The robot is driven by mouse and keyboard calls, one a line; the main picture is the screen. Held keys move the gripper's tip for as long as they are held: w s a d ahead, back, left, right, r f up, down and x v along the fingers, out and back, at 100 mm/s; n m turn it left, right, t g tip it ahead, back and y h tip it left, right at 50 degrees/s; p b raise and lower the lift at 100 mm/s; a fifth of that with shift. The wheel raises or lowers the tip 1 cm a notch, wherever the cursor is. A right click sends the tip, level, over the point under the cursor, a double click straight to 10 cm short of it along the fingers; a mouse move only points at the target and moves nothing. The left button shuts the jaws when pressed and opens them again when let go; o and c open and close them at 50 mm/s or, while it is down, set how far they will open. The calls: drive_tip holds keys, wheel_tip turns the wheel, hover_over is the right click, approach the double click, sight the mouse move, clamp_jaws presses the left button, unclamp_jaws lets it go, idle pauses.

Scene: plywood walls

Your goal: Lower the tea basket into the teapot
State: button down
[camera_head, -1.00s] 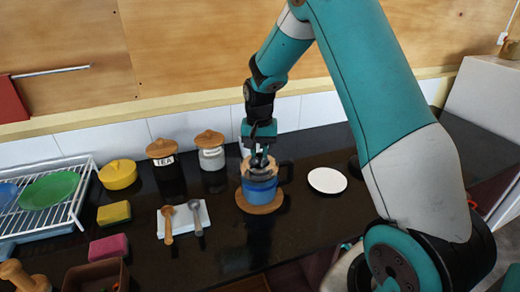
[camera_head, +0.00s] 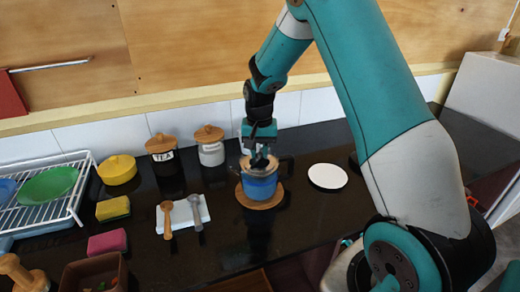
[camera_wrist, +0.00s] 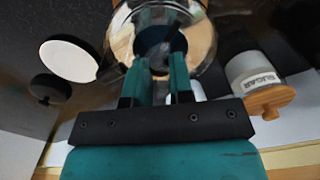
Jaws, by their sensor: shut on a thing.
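The teapot (camera_head: 260,188) is a clear pot with a blue lower part and a dark handle on its right. It stands on a round wooden trivet (camera_head: 243,201). My gripper (camera_head: 260,163) is right above the teapot's mouth, its fingers pointing down. In the wrist view my gripper (camera_wrist: 161,88) has its teal fingers close together at the rim of the teapot (camera_wrist: 201,40). It is shut on the tea basket, which is mostly hidden by the fingers and the pot. I cannot tell how deep the basket sits.
A white disc (camera_head: 328,177) lies right of the teapot. Tea (camera_head: 163,150) and sugar (camera_head: 210,150) jars stand behind left.

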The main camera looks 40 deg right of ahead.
drive_tip(key=c, duration=0.5)
unclamp_jaws()
wheel_tip(320, 180, up, 9)
drive_tip(key=p, duration=0.7)
idle(0.4)
idle(0.3)
